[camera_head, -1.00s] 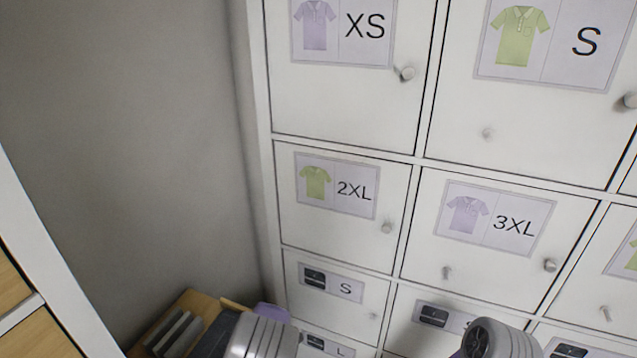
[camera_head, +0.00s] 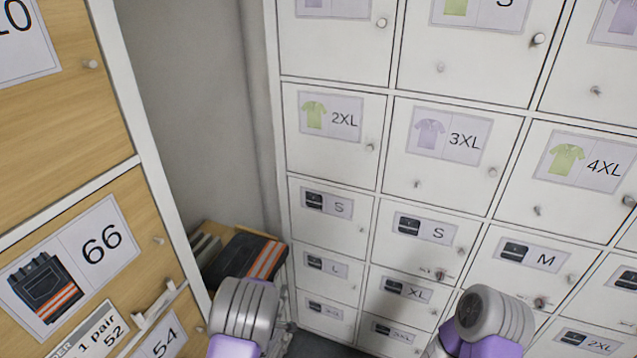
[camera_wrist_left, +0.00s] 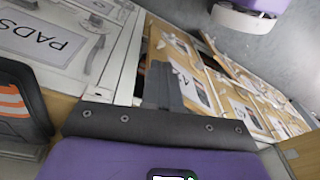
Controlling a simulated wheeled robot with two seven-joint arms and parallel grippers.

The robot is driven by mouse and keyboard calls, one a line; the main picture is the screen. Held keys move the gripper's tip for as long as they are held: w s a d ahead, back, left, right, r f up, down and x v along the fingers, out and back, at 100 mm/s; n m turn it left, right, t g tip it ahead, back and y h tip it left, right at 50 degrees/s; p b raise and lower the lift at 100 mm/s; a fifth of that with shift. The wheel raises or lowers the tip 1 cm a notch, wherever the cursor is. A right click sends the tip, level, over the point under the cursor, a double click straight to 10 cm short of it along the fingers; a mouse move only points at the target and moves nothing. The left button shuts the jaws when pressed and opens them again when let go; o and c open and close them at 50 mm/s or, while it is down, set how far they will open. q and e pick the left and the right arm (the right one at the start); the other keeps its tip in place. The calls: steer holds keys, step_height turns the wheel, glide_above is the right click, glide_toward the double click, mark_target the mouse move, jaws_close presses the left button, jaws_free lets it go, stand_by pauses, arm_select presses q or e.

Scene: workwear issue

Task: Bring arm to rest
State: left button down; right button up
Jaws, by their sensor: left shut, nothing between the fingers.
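My left arm (camera_head: 245,315), grey and purple, comes in at the bottom of the head view; its fingers are hidden there. In the left wrist view my left gripper (camera_wrist_left: 167,72) shows as dark grey fingers, closed together with nothing between them. My right arm (camera_head: 487,325) shows at the bottom right of the head view, with its rounded grey joint in front of the lower lockers. The right gripper is outside both views.
White lockers (camera_head: 335,160) with size labels fill the back. A wooden cabinet (camera_head: 70,130) stands close on the left. Folded dark trousers with orange stripes (camera_head: 248,260) lie in the corner beside my left arm, and also show in the wrist view (camera_wrist_left: 20,100).

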arm_select(q)
steer(key=s+d+f+m+h+b, duration=0.1)
steer(key=s+f+m+h, duration=0.1)
steer(key=s+f+m, duration=0.75)
steer(key=s+d+r+m+h, duration=0.1)
steer(key=s+d+m, duration=0.1)
steer(key=s, duration=0.3)
steer(key=s+d+r+m+t+h+b, duration=0.1)
steer(key=s+d+m+h, duration=0.1)
steer(key=s+d+m, duration=0.1)
steer(key=shift+s+d+r+h, duration=0.25)
steer(key=shift+s+d+h, duration=0.05)
steer(key=shift+s+d, duration=0.5)
arm_select(e)
steer(key=shift+w+f, duration=0.2)
steer(key=shift+f, duration=0.45)
steer(key=shift+w+f, duration=0.15)
steer(key=shift+f, duration=0.45)
